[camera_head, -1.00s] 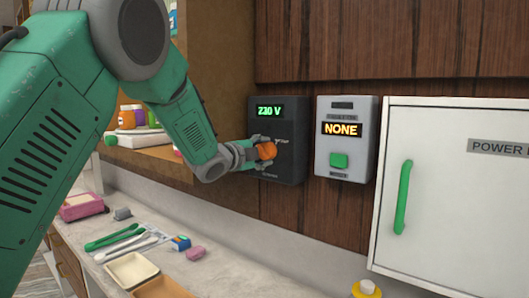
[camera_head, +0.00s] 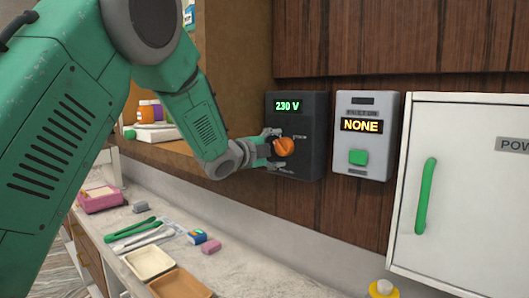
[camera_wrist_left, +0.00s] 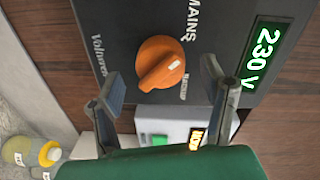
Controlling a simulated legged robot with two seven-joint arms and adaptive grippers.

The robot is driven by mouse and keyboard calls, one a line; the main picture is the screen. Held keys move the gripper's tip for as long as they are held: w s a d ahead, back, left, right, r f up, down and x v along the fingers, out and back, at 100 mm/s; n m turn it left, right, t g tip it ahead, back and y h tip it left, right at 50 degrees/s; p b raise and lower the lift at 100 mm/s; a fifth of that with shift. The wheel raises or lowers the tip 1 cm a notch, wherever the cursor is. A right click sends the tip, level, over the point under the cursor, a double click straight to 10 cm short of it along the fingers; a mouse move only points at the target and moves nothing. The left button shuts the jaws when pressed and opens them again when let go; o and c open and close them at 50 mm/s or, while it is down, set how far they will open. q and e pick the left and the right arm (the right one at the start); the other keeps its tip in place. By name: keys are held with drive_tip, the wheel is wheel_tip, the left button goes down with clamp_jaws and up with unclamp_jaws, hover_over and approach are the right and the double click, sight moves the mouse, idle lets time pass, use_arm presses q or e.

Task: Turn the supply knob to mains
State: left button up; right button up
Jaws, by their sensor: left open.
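The orange supply knob (camera_head: 284,147) sits on a dark panel (camera_head: 310,165) whose display reads 230 V in green. In the left wrist view the knob (camera_wrist_left: 160,63) has a small pale mark on its face, with a MAINS label at its upper right and what looks like BACKUP at its lower right. I cannot tell exactly which label the mark points at. My left gripper (camera_head: 272,149) is open in front of the knob; its fingers (camera_wrist_left: 160,90) are spread to either side, with visible gaps to the knob. My right gripper is not in view.
Right of the panel is a grey box (camera_head: 352,165) reading NONE, with a green button (camera_head: 358,157). A white cabinet (camera_head: 470,190) with a green handle is further right. The counter below holds tongs (camera_head: 130,230), trays (camera_head: 148,262) and small items. A wooden shelf (camera_head: 170,152) stands left.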

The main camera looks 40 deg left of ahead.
use_arm(q)
drive_tip(key=s, duration=0.9)
drive_tip(key=shift+s+a+r, duration=0.15)
drive_tip(key=shift+a+r, duration=0.05)
drive_tip(key=shift+a, duration=0.25)
drive_tip(key=shift+f, duration=0.1)
